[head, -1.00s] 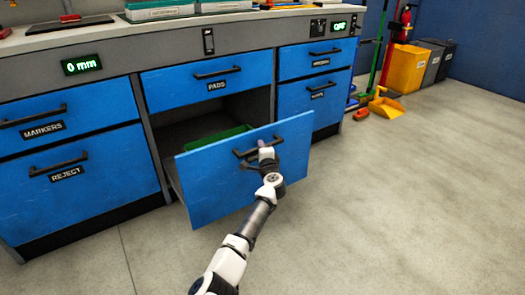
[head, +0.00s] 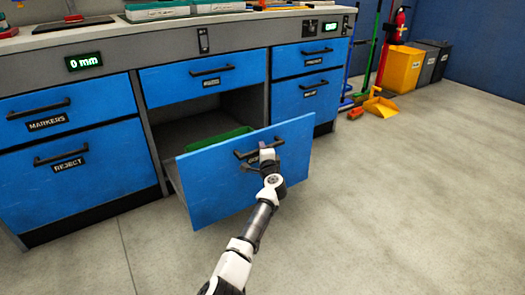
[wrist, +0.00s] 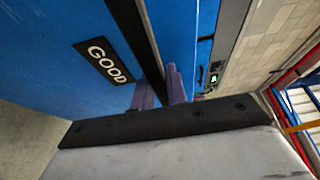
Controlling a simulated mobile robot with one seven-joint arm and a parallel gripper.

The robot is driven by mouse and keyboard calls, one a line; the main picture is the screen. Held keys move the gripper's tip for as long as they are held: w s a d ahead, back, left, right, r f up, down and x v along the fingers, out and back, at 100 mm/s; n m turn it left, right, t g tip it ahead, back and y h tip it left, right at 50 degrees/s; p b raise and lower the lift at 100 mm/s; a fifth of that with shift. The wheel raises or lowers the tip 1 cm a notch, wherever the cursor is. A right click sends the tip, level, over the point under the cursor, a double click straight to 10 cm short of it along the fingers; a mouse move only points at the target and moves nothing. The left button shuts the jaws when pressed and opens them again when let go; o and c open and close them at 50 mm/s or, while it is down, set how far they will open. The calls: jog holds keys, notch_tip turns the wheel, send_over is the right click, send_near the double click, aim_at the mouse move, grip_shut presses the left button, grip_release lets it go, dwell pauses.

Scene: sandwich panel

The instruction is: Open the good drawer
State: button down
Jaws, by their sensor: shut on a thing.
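The good drawer (head: 215,182) is the lower middle blue drawer, pulled well out from the cabinet. Its GOOD label (wrist: 103,62) reads clearly in the wrist view. In the head view my gripper (head: 266,152) is at the drawer's black handle (head: 245,151), shut on it, and covers part of the label. In the wrist view the purple-grey fingers (wrist: 160,90) are around the dark handle bar (wrist: 138,38). A green bin (head: 222,137) shows inside the open drawer.
The reject drawer (head: 95,185), the markers drawer (head: 70,105) and the drawers at the right (head: 305,98) are closed. A yellow dustpan (head: 382,106) and bins (head: 403,70) stand at the back right. The grey floor (head: 400,200) in front is clear.

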jog(key=shift+d, duration=0.1)
jog(key=c, duration=1.4)
grip_release()
jog(key=shift+s, duration=0.1)
